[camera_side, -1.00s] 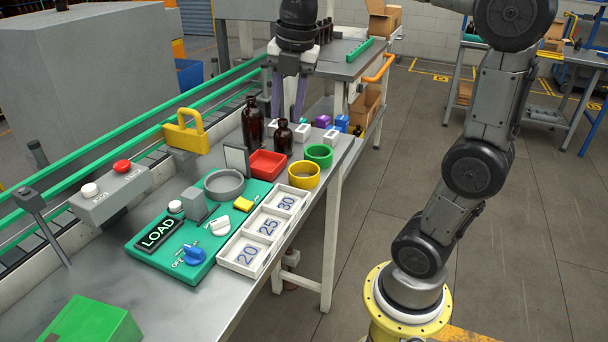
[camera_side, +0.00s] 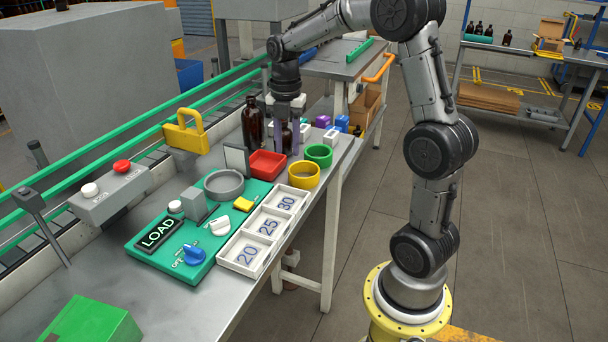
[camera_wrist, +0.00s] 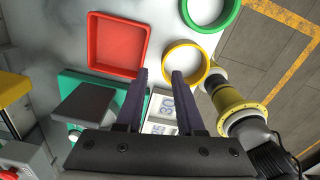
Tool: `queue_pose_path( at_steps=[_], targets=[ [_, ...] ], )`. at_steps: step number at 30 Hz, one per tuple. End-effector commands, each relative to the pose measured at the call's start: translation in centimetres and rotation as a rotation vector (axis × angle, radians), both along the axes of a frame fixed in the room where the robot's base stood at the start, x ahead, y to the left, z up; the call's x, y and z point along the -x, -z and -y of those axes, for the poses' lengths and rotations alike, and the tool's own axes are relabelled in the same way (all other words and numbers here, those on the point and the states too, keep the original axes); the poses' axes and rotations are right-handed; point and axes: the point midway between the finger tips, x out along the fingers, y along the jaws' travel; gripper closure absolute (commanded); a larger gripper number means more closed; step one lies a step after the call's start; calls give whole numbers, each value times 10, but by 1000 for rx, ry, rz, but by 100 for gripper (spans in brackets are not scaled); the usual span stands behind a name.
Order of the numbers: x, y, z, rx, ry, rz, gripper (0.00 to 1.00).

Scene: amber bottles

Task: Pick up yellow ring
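The yellow ring (camera_side: 304,184) sits on the grey table, between the white numbered tray (camera_side: 265,232) and the green ring (camera_side: 318,161). In the wrist view the yellow ring (camera_wrist: 165,58) is ahead of my fingers, with the right fingertip close to or overlapping its lower left edge; I cannot tell the height gap. My gripper (camera_side: 286,152) points down, behind and to the left of the ring in the side view. In the wrist view my gripper (camera_wrist: 160,76) is open, with nothing visible between its fingers.
A red tray (camera_side: 267,164) lies left of the ring. Brown bottles (camera_side: 252,122) stand behind, the smaller one overlapping my fingers in the side view. A green panel (camera_side: 150,235) with knobs and a grey ring (camera_side: 224,184) lies left. The table's right edge is close to the ring.

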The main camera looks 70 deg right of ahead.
Motion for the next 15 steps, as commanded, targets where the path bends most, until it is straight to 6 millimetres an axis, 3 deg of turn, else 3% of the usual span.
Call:
queue_pose_path(
  at_steps=[15],
  targets=[
    [6,53,1,-1,0,-2,63]
  ],
)
